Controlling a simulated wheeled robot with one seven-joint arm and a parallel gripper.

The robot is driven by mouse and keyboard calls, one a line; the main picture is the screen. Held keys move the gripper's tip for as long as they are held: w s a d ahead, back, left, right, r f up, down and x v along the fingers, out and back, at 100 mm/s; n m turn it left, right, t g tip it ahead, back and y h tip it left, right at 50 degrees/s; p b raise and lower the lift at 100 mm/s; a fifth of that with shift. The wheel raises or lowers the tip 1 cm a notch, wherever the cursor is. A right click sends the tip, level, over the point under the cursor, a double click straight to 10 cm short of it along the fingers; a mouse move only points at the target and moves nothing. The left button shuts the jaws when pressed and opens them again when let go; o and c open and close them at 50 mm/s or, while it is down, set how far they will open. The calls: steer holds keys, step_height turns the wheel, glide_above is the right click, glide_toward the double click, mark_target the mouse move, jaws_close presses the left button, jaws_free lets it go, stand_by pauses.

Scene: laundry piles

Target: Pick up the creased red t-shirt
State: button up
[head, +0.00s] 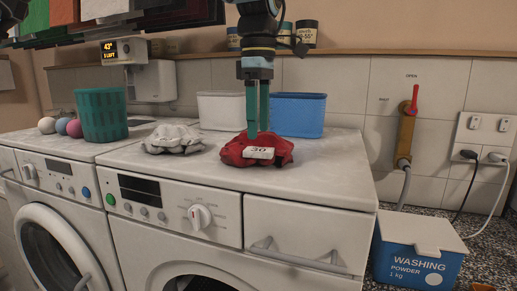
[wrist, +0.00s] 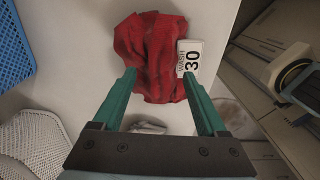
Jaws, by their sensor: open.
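The creased red t-shirt (head: 237,152) lies bunched on top of the right-hand washing machine (head: 330,180). A white tag reading 30 (head: 260,152) lies on it. My gripper (head: 257,132) points down from above, with its green fingertips at the shirt in the head view. In the wrist view the red shirt (wrist: 150,50) lies between and beyond the two open green fingers (wrist: 158,75). The tag (wrist: 190,58) is by the right finger's tip. Whether the fingers touch the cloth is hard to tell.
A blue basket (head: 298,115) and a white basket (head: 220,111) stand close behind the shirt. A crumpled whitish cloth (head: 174,139) lies to its left. A green basket (head: 102,115) stands farther left. The machine top is clear to the right.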

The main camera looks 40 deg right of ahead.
steer(key=shift+f, duration=0.8)
steer(key=shift+c, duration=0.2)
jaws_close()
stand_by(0.6)
